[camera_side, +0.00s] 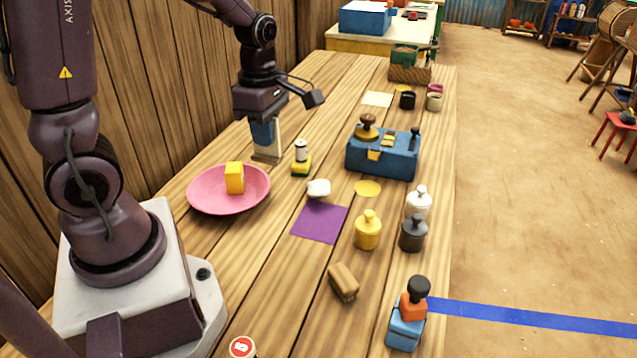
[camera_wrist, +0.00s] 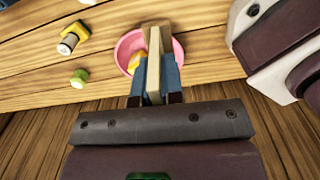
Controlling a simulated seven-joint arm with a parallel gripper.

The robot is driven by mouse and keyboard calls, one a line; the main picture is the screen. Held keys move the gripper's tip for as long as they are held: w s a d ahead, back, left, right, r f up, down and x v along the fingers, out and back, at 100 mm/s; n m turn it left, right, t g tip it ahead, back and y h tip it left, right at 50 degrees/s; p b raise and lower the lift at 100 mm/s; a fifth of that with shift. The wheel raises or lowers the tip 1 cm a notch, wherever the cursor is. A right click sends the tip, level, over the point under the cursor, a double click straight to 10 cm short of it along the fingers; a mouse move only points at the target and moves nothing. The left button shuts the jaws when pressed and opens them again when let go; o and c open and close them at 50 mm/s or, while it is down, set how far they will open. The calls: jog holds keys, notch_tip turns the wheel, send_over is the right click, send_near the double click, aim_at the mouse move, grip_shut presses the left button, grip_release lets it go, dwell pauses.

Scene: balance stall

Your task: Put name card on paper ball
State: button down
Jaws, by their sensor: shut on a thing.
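My gripper (camera_side: 262,133) is at the back left of the table, pointing down, its blue fingers shut on a pale beige upright piece, which I take for the name card (camera_side: 267,148). The card's lower end is close to the table top; I cannot tell whether it touches. In the wrist view the card (camera_wrist: 154,62) stands between the fingers (camera_wrist: 155,78). The paper ball (camera_side: 318,188), a small white crumpled lump, lies on the table near the purple square, to the right of and nearer the camera than my gripper, and apart from it.
A pink plate (camera_side: 208,201) with a yellow block (camera_side: 234,178) lies left of the ball. A small yellow-based cylinder (camera_side: 301,160) stands between card and ball. A blue box (camera_side: 392,162), purple square (camera_side: 312,224) and several knobbed weights (camera_side: 368,232) are nearby.

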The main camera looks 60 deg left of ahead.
jog(key=shift+w+a+f+n, duration=0.15)
jog(key=shift+w+f+n, duration=0.05)
jog(key=shift+w+n, duration=0.1)
jog(key=w+a+f, duration=0.1)
jog(key=w+f, duration=0.2)
jog(key=w, duration=0.1)
jog(key=w+a+f, duration=0.2)
jog(key=w+f, duration=0.1)
jog(key=w, duration=0.1)
jog(key=w+a+f, duration=0.2)
jog(key=w+f, duration=0.1)
jog(key=w, duration=0.1)
jog(key=shift+f, duration=0.3)
jog(key=shift+w+f, duration=0.1)
jog(key=shift+f, duration=1.45)
jog(key=c, duration=1.2)
grip_release()
jog(key=shift+f, duration=0.15)
jog(key=shift+c, duration=0.2)
